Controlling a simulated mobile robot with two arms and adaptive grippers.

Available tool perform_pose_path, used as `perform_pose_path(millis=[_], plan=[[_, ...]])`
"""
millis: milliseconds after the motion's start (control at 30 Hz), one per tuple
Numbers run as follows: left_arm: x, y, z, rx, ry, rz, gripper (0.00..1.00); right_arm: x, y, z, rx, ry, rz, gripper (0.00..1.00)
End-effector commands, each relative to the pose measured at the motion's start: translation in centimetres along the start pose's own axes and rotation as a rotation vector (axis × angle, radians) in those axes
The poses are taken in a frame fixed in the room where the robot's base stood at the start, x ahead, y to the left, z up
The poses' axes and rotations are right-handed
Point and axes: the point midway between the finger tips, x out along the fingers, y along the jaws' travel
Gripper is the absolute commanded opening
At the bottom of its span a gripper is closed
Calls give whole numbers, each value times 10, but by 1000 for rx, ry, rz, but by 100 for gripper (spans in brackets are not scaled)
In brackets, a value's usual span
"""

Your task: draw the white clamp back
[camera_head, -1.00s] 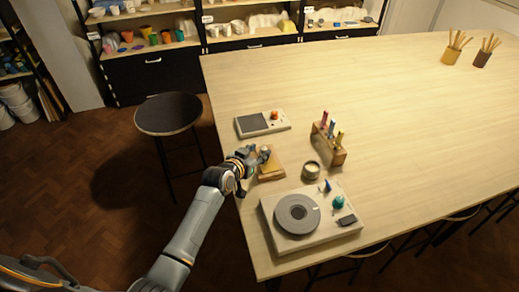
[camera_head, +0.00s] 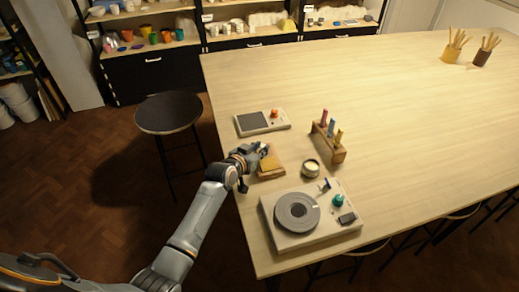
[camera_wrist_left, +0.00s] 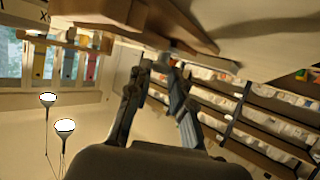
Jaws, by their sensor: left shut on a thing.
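My left gripper (camera_head: 262,151) is at the wooden block (camera_head: 271,174) near the table's left edge, low over its far side. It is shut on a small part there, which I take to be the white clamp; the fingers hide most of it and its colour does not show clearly. In the left wrist view the fingers (camera_wrist_left: 160,65) are close together under the tilted edge of the table things. My right gripper is not in view.
A grey-screened device (camera_head: 262,122) lies beyond the block. A rack of coloured tools (camera_head: 329,144) and a small jar (camera_head: 311,168) stand to the right. A white turntable unit (camera_head: 330,232) is in front. The table's right side is largely clear.

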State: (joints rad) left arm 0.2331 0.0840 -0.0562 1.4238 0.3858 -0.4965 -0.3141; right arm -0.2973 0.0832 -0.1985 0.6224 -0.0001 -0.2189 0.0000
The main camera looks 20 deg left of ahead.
Motion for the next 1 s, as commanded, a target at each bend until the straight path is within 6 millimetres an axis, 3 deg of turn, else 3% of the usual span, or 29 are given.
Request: perform_pose_path(millis=[133, 400, 433, 533, 867, 1000], plan=[[14, -14, -2, 4, 1, -2, 0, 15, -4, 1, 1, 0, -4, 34], [14, -17, -7, 1, 3, -3, 0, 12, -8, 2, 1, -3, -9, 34], [14, -17, -8, 1, 3, -3, 25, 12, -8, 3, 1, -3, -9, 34], [14, -17, -7, 1, 3, -3, 43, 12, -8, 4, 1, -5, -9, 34], [12, -16, -6, 0, 1, -1, 43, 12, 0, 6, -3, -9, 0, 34], [0, -16, -6, 1, 1, -1, 43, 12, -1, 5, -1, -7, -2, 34]])
